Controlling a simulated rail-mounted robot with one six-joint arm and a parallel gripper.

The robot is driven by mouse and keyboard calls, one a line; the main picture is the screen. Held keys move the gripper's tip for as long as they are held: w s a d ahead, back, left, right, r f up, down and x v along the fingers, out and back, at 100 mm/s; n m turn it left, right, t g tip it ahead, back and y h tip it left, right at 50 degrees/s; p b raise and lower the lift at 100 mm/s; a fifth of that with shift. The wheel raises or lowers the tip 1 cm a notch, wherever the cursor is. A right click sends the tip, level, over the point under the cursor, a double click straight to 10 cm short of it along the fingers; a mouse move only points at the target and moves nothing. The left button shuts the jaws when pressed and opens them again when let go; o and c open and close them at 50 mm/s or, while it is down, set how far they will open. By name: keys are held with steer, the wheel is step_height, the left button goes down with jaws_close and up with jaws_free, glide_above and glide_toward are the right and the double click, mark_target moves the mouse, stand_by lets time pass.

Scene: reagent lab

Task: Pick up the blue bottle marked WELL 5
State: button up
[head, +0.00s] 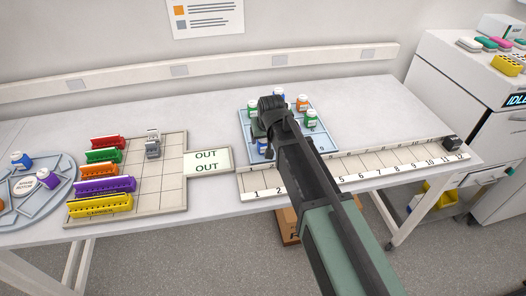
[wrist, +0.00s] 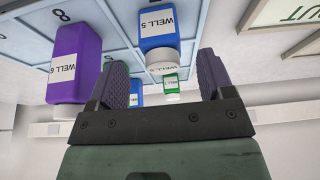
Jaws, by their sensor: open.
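The blue bottle marked WELL 5 (wrist: 157,22) shows in the wrist view, with a white label and white cap. It stands in a cell of the blue-grey tray (wrist: 112,12). My gripper (wrist: 165,75) is open and empty. The bottle appears between and beyond its two dark ridged fingers, apart from them. I cannot tell which blue bottle there is WELL 5.
A purple bottle (wrist: 78,60) stands close beside one finger in the wrist view. Green bottles (head: 311,119) and an orange bottle (head: 302,103) share the tray. A numbered strip (head: 400,168) runs along the front.

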mark_target(264, 142)
steer(key=b+x, duration=0.4)
steer(key=x, duration=0.1)
steer(key=shift+s+f, duration=0.1)
steer(key=shift+f, duration=0.1)
steer(key=shift+r, duration=0.25)
steer(key=shift+c, duration=0.3)
steer(key=c, duration=0.9)
steer(key=shift+c, duration=0.2)
step_height(264, 142, up, 20)
steer(key=p, duration=2)
